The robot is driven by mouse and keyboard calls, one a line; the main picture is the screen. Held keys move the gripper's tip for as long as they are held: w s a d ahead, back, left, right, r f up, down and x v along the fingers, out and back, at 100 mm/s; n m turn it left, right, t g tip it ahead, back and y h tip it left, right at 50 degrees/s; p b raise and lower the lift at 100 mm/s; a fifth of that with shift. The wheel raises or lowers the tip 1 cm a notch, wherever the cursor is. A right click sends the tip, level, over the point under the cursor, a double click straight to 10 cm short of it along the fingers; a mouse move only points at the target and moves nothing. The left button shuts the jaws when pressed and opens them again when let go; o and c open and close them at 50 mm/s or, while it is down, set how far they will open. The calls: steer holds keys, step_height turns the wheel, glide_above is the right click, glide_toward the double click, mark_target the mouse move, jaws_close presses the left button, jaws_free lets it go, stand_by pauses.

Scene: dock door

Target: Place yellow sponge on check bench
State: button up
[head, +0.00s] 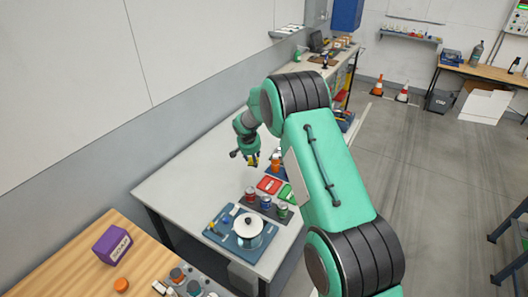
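My gripper (248,157) is over the far part of a white-topped bench (185,190), small in the head view and partly hidden by its own wrist. A small yellow patch (255,160) shows at its fingertips. It may be the yellow sponge, but I cannot tell whether the fingers hold it. Another small yellow item (213,226) is at the left edge of a blue tray (228,243) on the same bench; its shape is unclear. No label shows which bench is the check bench.
A white pot (249,227) stands on the blue tray. A purple soap box (112,245) stands on a wooden bench (60,268). The white bench's left part is clear.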

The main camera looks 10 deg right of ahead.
steer(key=shift+f, duration=3.1)
steer(key=shift+f, duration=1.9)
steer(key=o, duration=0.6)
steer(key=shift+f+b, duration=0.1)
steer(key=shift+b, duration=0.2)
steer(key=shift+o, duration=0.4)
